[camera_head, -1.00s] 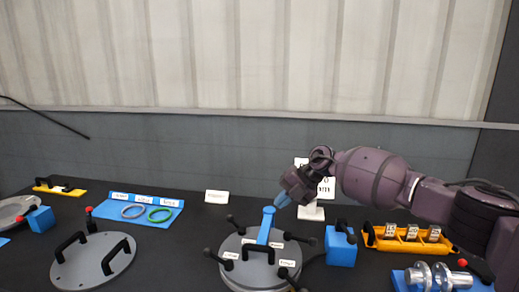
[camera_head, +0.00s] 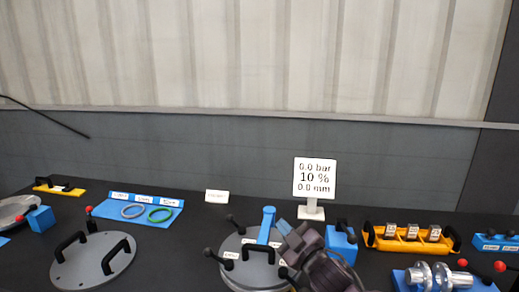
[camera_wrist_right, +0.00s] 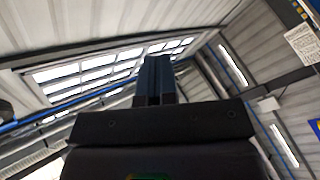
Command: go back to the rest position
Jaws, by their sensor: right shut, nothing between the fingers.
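My right gripper (camera_head: 284,228) is in the lower middle of the head view, its blue fingers shut and empty and pointing up to the left. It is in front of the right side of the grey flanged shell (camera_head: 240,240), which has several black handles and a blue upright lever (camera_head: 267,222). I cannot tell whether it touches the shell. In the right wrist view the shut fingers (camera_wrist_right: 154,80) point up toward the ceiling windows. My left gripper is not in view.
A sign (camera_head: 315,178) reading 0.0 bar, 10 %, 0.0 mm stands behind. A grey lid (camera_head: 92,265) with two handles lies left. A blue tray (camera_head: 120,198) holds rings. A blue block (camera_head: 340,248), a yellow tray (camera_head: 385,243) and a blue fixture (camera_head: 400,281) are at right.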

